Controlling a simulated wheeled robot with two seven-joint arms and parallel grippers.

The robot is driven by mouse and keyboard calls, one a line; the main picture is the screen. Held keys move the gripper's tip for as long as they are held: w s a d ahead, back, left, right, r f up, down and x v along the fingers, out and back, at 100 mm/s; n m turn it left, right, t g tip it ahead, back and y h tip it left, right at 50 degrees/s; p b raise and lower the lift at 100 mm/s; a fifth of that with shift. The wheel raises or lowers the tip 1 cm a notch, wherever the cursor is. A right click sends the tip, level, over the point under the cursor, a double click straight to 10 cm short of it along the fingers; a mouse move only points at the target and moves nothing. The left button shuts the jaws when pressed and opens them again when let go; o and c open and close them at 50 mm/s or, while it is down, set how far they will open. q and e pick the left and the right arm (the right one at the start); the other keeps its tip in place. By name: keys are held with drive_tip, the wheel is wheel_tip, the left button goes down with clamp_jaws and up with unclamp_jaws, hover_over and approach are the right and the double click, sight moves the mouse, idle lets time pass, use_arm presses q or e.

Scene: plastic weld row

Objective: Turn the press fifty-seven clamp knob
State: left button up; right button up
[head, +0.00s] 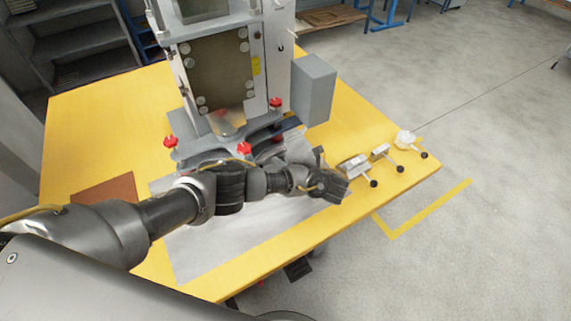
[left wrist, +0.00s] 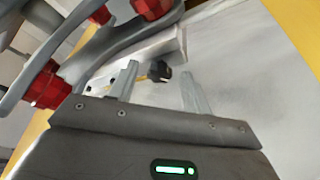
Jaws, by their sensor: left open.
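The press (head: 222,70) stands on the yellow table, with a grey curved base fixture carrying red clamp knobs. One red knob (head: 244,148) is at the front, one (head: 170,141) at the left and one (head: 275,103) at the back right. I cannot read a number on the press. My left gripper (head: 335,188) is open and empty, over the table to the right of the front knob. In the left wrist view the fingers (left wrist: 158,88) are apart, and red knobs (left wrist: 48,90) lie to their left and above. My right gripper is not in view.
Toggle clamps with black-ended handles (head: 380,152) and a white round part (head: 405,138) lie along the table's right side. A grey box (head: 313,90) is beside the press. A brown sheet (head: 105,193) lies at left. A pale mat (head: 200,250) covers the front.

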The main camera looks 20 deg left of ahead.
use_arm(q)
drive_tip(key=shift+c, duration=0.6)
drive_tip(key=c, duration=0.8)
drive_tip(key=shift+s+r+n+h+p, duration=0.1)
drive_tip(key=shift+r+n+h+p, duration=0.15)
drive_tip(key=shift+n+p, duration=0.45)
drive_tip(key=shift+c, duration=0.2)
drive_tip(key=shift+a+n+h+p, duration=0.1)
drive_tip(key=shift+n+h+p, duration=0.2)
drive_tip(key=shift+p, duration=0.4)
drive_tip(key=shift+f+n+t+h+p, duration=0.1)
drive_tip(key=shift+n+t+h+p, duration=0.25)
drive_tip(key=shift+n+t+p, duration=0.25)
drive_tip(key=shift+s+n+t+h, duration=0.1)
drive_tip(key=shift+n+t+h, duration=0.2)
drive_tip(key=shift+n, duration=0.4)
drive_tip(key=shift+a, duration=0.1)
